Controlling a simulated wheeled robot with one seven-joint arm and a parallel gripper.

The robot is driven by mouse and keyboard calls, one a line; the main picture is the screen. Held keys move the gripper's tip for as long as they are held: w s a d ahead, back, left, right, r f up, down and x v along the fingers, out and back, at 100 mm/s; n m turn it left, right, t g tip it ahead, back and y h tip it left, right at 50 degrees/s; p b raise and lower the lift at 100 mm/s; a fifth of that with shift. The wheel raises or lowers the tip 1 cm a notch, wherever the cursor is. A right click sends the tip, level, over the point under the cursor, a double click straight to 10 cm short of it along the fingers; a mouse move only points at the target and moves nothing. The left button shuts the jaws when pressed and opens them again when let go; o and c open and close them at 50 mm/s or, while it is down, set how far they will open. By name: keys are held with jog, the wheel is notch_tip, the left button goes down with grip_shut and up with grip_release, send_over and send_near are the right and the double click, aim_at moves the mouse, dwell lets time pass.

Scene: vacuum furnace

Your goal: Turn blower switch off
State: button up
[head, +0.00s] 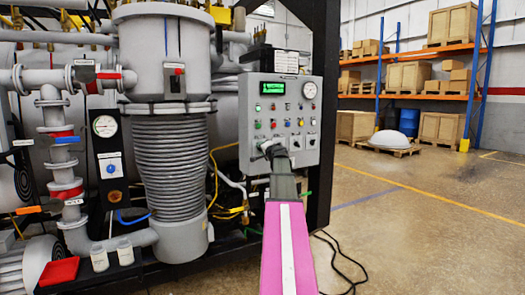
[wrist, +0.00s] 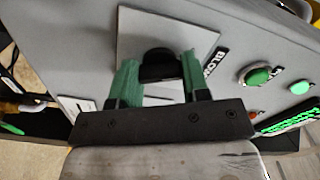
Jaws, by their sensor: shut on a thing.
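The blower switch is a black rotary knob (wrist: 157,62) on a square white plate (wrist: 138,28) in the wrist view. A black label beside it is partly readable as "BLOW". My gripper (wrist: 160,78) has its green fingers on either side of the knob and is shut on it. In the head view my gripper (head: 268,148) is at the lower left of the grey control panel (head: 254,136), and my arm hides the blower switch there. I cannot tell which way the knob points.
Green buttons (wrist: 258,76) are close by in the wrist view. A bellows-covered cylinder (head: 176,165) and pipes stand to the left. Black cables (head: 345,270) lie on the floor; the right floor is open.

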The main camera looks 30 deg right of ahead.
jog(key=shift+n, duration=0.5)
jog(key=o, duration=0.9)
jog(key=shift+s, duration=0.1)
jog(key=s, duration=1)
jog(key=shift+s, duration=0.3)
jog(key=shift+a+f, duration=0.1)
